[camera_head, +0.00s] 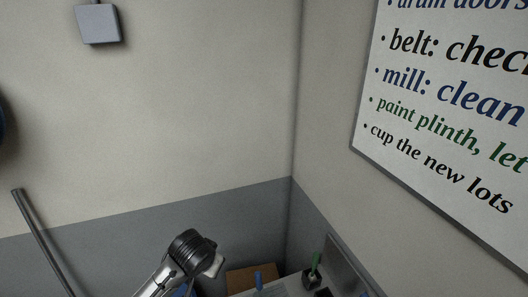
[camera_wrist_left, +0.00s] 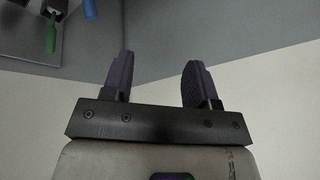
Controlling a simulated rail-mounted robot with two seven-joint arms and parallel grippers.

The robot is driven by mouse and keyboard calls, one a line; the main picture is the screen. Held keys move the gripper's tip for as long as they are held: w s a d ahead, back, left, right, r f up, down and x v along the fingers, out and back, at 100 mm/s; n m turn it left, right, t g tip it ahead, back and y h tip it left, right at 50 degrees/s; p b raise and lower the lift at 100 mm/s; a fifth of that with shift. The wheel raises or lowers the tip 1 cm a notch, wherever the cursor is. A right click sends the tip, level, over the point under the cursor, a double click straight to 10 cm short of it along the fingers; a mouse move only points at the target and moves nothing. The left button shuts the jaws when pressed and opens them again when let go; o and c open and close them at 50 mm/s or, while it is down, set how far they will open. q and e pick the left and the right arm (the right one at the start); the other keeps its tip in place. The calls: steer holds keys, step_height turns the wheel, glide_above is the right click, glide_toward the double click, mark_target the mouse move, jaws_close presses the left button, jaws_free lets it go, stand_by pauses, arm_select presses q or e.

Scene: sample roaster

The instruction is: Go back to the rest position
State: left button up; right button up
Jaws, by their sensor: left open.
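My left gripper (camera_wrist_left: 158,65) is open in the left wrist view. Its two dark purple fingers stand apart with nothing between them. Wall surfaces lie behind the fingers, and no object touches them. In the head view a silver and black arm link of mine shows at the bottom, left of centre. The fingers cannot be made out there. My right gripper is not in view.
A bench top (camera_head: 285,288) in the corner carries a green-handled item (camera_head: 316,262) in a dark holder (camera_head: 311,278) and a blue item (camera_head: 259,280). A brown box (camera_head: 240,278) is beside it. A whiteboard (camera_head: 450,120) hangs on the right wall. A grey pole (camera_head: 42,242) leans left.

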arm_select(q)
step_height(320, 180, up, 11)
steer(key=s+d+m+t+h, duration=0.1)
steer(key=s+d+m+t, duration=0.1)
steer(key=t, duration=0.2)
steer(key=s+a+r+t+p, duration=0.2)
steer(key=s+p, duration=0.2)
steer(key=s, duration=0.2)
steer(key=s+a+f+n+g+p, duration=0.1)
steer(key=s+a+f+g+p, duration=0.1)
steer(key=s+f, duration=0.4)
steer(key=s+a+f+n+g+p, duration=0.2)
steer(key=s+f, duration=0.3)
steer(key=s, duration=1)
steer(key=s+a+f+n+g+p, duration=0.1)
steer(key=s+a+f+g+p, duration=0.1)
steer(key=s+f, duration=0.4)
steer(key=s+g+p, duration=0.1)
steer(key=s+p, duration=0.1)
steer(key=s, duration=0.2)
steer(key=shift+s+a+f+n+g+y, duration=0.25)
steer(key=shift+s+f+n+g+y, duration=0.05)
steer(key=shift+s+g, duration=0.1)
